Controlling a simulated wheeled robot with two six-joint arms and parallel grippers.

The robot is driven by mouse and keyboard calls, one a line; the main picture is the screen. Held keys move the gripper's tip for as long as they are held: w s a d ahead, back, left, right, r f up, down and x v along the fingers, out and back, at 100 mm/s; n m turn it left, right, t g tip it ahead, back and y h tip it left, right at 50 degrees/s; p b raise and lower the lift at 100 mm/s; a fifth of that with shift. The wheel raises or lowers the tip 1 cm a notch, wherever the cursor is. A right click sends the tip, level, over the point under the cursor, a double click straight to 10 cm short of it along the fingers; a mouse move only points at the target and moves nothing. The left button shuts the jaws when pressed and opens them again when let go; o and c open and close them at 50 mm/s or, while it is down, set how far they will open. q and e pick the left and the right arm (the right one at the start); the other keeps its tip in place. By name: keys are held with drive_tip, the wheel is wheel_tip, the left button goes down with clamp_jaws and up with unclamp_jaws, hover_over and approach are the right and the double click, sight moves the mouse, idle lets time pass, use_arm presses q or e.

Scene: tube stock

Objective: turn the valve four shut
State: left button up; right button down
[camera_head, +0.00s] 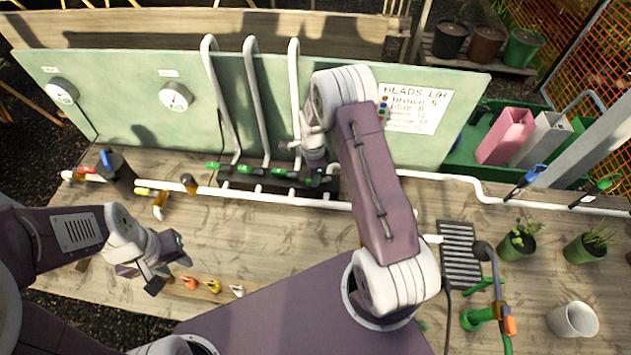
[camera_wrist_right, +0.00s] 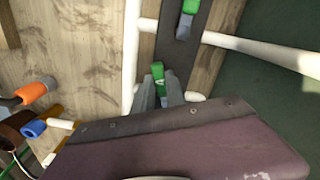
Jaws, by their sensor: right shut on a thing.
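A row of green valve handles sits on a dark manifold strip (camera_head: 262,184) at the foot of the green board. The valve handle at the right end of the row (camera_head: 316,178), which I take as valve four, also shows in the right wrist view (camera_wrist_right: 158,71). My right gripper (camera_head: 314,168) is over it, and in the wrist view the fingers (camera_wrist_right: 160,92) are shut on this handle. The neighbouring green handle (camera_wrist_right: 190,6) is apart from the fingers. My left gripper (camera_head: 172,265) is open and empty above the bench's front left. Part of the gripped valve is hidden by my fingers.
A white pipe runs along the bench (camera_head: 225,235). The bench middle is clear.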

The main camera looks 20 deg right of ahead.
drive_tip(key=shift+w+d+m+b, duration=0.25)
drive_tip(key=shift+w+m, duration=0.25)
drive_tip(key=shift+m, duration=0.6)
drive_tip(key=shift+w+d+m+b, duration=0.1)
drive_tip(key=shift+w+m+b, duration=0.3)
drive_tip(key=shift+m, duration=0.7)
drive_tip(key=shift+w, duration=0.15)
drive_tip(key=c, duration=1.4)
unclamp_jaws()
drive_tip(key=shift+o, duration=0.2)
drive_tip(key=shift+r, duration=0.15)
wheel_tip(320, 180, up, 9)
drive_tip(key=b, duration=0.2)
